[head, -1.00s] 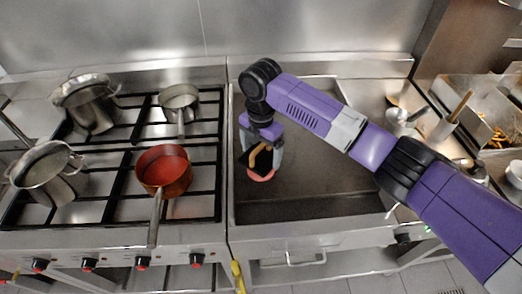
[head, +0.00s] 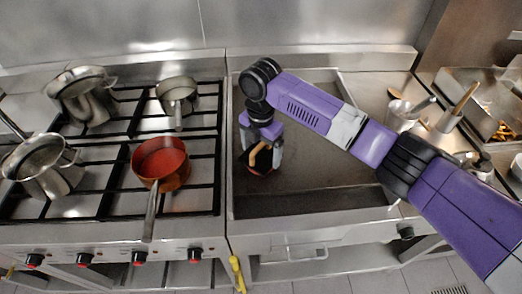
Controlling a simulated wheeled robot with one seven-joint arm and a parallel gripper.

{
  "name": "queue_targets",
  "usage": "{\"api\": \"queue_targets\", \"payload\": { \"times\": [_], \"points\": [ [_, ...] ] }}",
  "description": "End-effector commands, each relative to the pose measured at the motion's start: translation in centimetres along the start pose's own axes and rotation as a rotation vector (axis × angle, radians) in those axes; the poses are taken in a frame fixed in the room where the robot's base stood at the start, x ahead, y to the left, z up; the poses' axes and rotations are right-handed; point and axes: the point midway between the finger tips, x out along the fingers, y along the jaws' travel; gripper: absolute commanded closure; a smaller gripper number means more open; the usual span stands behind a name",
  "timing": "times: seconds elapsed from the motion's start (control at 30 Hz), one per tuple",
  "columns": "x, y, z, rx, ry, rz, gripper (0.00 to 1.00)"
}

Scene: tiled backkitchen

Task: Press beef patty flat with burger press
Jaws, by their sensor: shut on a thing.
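My gripper (head: 262,156) is at the left part of the flat griddle (head: 325,165), pointing down. It is shut on the light wooden handle of the burger press (head: 257,153). The press is low over the griddle, and its dark lower part is mostly hidden by my fingers. Only a thin reddish edge of the beef patty (head: 262,174) shows below the press. I cannot tell for sure whether the press touches it, or how flat the patty is.
Left of the griddle is a stove with a copper pan of red sauce (head: 161,160), a small pan (head: 177,92) and steel pots (head: 82,92). On the right counter are utensil containers (head: 447,121) and a fries tray (head: 497,105). The griddle's middle and right are clear.

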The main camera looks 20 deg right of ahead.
Motion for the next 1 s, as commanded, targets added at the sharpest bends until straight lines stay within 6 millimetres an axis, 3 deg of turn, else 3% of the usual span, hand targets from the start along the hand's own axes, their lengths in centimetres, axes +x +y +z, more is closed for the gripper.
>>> {"api": "queue_targets", "payload": {
  "times": [1.0],
  "points": [
    [0.65, 0.08, 0.02, -0.001, 0.000, 0.003, 0.82]
  ]
}}
